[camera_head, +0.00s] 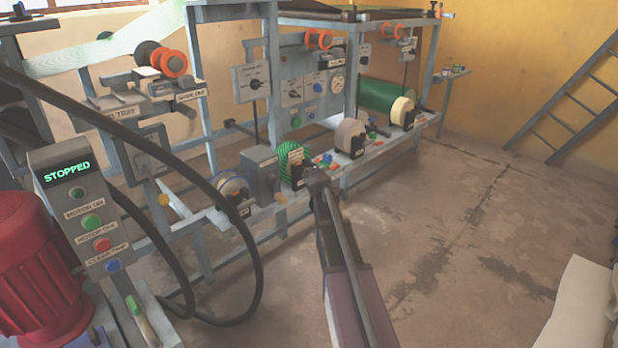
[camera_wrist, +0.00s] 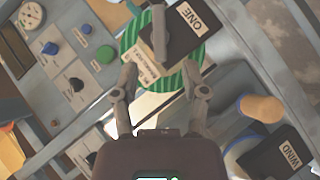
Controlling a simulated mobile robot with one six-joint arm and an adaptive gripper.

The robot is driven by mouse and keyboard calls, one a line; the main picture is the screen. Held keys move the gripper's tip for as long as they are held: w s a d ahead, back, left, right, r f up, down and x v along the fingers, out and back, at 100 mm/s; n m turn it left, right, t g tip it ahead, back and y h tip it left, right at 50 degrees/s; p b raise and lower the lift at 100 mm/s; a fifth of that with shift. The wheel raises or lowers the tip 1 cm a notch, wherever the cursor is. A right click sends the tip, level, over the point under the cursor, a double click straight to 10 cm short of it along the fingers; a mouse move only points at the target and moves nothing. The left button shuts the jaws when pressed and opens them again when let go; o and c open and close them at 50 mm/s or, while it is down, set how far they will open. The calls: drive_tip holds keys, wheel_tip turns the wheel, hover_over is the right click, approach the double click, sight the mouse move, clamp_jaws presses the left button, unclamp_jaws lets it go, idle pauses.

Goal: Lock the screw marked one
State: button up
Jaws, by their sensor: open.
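The black block labelled ONE (camera_wrist: 195,22) sits against a green striped roller (camera_wrist: 188,76) at the top of the wrist view. A grey lever-like part, apparently the screw (camera_wrist: 159,32), stands in front of the block. In the head view the striped roller (camera_head: 287,152) is at the middle of the machine, with the black block (camera_head: 299,173) in front; the screw is too small to make out there. My gripper (camera_wrist: 160,76) is open and empty, its fingers pointing towards the roller and apart from the screw in the picture. In the head view my gripper (camera_head: 318,178) is just right of the block.
A block labelled WIND (camera_wrist: 280,155) and a tan knob (camera_wrist: 261,108) are to the right in the wrist view. A control panel (camera_head: 290,100) stands behind the rollers. A pale roller (camera_head: 350,136) is farther right.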

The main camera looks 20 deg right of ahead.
drive_tip(key=b+x, duration=0.3)
drive_tip(key=x, duration=0.5)
drive_tip(key=shift+w, duration=0.2)
clamp_jaws()
drive_tip(key=shift+a, duration=0.55)
drive_tip(key=shift+d+r, duration=0.1)
drive_tip(key=shift+d, duration=0.4)
